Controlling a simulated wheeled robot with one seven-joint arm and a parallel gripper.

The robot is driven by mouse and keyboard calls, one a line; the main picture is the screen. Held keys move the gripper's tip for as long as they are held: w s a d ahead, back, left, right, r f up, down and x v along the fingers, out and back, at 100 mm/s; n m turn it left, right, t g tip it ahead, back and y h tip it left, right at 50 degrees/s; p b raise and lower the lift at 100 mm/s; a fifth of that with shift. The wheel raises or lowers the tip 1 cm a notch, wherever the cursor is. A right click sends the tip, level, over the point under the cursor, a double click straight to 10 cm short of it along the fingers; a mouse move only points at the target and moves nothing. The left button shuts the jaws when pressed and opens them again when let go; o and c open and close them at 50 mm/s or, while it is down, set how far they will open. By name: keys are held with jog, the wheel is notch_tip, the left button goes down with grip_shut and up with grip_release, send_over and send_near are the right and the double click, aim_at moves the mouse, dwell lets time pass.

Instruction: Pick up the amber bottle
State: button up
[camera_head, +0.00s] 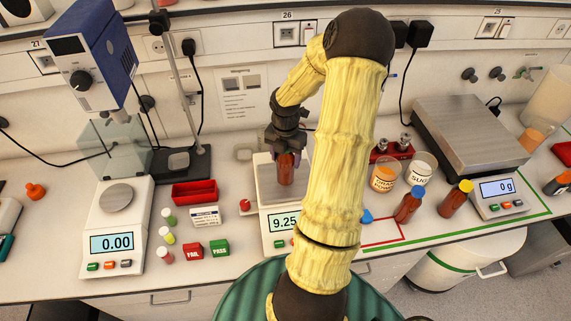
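An amber bottle (286,172) is at the middle scale's pan, upright, with its top hidden by my gripper. My gripper (286,154) points down from above, with its fingers at the bottle's upper part. I cannot tell whether the fingers press on it or whether its base touches the pan. Two more amber bottles stand on the bench to the right of my arm, one with a blue cap (407,206) and one with a yellow cap (456,199).
The middle scale (267,222) shows "9.25", partly hidden by my arm. A red tray (194,192), small vials and FAIL and PASS blocks lie left of it. A stirrer stand (182,162) rises behind. Jars (384,177) and a large scale (470,135) stand right.

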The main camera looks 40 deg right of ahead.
jog(key=c, duration=0.8)
notch_tip(320, 180, up, 10)
jog(key=shift+r+b, duration=0.1)
jog(key=shift+b, duration=0.45)
